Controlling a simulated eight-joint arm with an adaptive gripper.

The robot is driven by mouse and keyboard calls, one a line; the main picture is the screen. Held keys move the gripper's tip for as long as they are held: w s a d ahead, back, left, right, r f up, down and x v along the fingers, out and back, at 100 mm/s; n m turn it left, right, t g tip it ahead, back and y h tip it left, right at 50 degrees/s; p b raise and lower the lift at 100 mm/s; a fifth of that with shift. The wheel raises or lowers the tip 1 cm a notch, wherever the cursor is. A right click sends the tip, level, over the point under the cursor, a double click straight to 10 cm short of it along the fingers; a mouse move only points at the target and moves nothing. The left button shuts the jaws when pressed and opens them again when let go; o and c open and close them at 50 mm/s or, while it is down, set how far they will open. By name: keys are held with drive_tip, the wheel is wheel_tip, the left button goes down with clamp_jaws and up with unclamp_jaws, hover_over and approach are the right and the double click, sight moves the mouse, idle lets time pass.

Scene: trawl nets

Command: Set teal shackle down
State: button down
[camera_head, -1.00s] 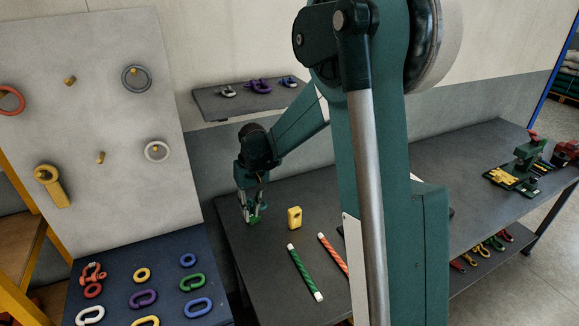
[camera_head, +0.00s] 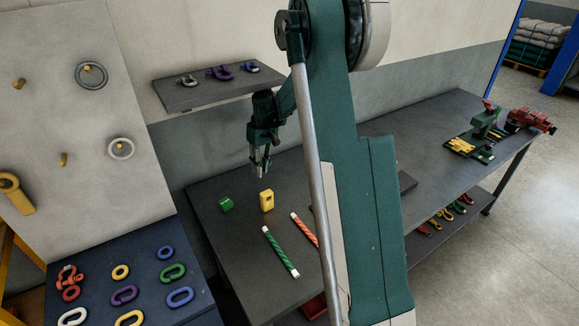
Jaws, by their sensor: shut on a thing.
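My gripper (camera_head: 260,168) hangs pointing down above the dark workbench (camera_head: 225,255), below the right end of the wall shelf and just behind the yellow block. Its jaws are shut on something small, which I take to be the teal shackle. The shackle's outline cannot be told apart from the teal gripper and grey fingers at this size. No teal shackle shows lying on the bench or shelf.
The wall shelf (camera_head: 172,97) bears three shackles. A blue board (camera_head: 95,301) at lower left bears several coloured links. My arm hides part of the bench.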

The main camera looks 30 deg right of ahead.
drive_tip(key=p, duration=0.2)
hover_over(289, 175)
drive_tip(key=shift+w+d+f+n, duration=0.1)
drive_tip(key=shift+d+f+n, duration=0.1)
drive_tip(key=shift+n, duration=0.2)
drive_tip(key=shift+f, duration=1.95)
drive_tip(key=shift+f, duration=2)
drive_tip(key=shift+f, duration=0.1)
drive_tip(key=c, duration=2.8)
unclamp_jaws()
drive_tip(key=shift+f, duration=0.1)
drive_tip(key=o, duration=0.5)
